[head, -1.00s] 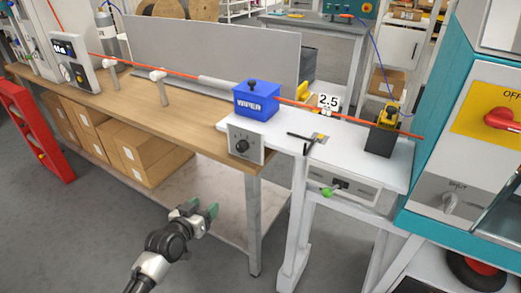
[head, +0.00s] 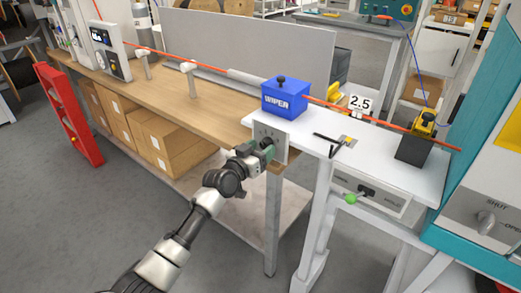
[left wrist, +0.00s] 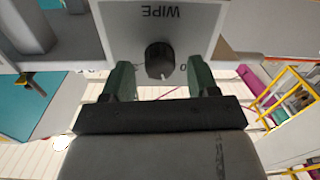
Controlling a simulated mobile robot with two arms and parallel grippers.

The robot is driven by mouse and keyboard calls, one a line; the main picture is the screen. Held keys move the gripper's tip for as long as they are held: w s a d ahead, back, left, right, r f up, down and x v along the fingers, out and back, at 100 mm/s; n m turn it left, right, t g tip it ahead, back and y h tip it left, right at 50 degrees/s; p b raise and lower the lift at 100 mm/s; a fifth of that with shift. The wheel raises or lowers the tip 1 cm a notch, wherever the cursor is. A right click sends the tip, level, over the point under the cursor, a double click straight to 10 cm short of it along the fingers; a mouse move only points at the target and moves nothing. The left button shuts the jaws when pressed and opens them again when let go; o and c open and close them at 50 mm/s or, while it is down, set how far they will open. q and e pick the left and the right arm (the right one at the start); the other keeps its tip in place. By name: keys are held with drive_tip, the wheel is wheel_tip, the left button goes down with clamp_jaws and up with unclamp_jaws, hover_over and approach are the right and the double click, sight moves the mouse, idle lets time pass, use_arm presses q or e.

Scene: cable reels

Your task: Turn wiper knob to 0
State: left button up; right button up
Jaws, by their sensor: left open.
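The wiper knob (left wrist: 160,60) is a round black knob on a light grey plate (left wrist: 205,18) marked WIPE, seen upside down in the left wrist view. A 0 mark shows beside the knob. In the head view the plate (head: 282,136) hangs below the blue WIPER box (head: 284,98), and my gripper partly hides the knob. My left gripper (left wrist: 157,80) is open, its green fingers on either side of the knob. A gap shows between each finger and the knob in the left wrist view. My right gripper is not in view.
A white table (head: 305,134) adjoins the wooden bench (head: 200,97). A black crank handle (head: 333,140) lies on top, and a lever with a green knob (head: 350,199) juts from the front. Cardboard boxes (head: 165,142) sit under the bench; a red cable (head: 215,72) runs above.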

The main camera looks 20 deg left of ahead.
use_arm(q)
drive_tip(key=shift+w+d, duration=0.1)
drive_tip(key=shift+w, duration=0.1)
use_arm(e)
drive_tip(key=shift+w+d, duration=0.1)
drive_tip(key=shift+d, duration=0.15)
use_arm(q)
drive_tip(key=c, duration=0.9)
drive_tip(key=shift+c, duration=0.2)
drive_tip(key=n+p, duration=0.1)
drive_tip(key=n, duration=0.3)
drive_tip(key=shift+n, duration=1.9)
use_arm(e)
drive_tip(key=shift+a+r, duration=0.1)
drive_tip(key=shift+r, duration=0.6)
use_arm(q)
drive_tip(key=o, duration=0.9)
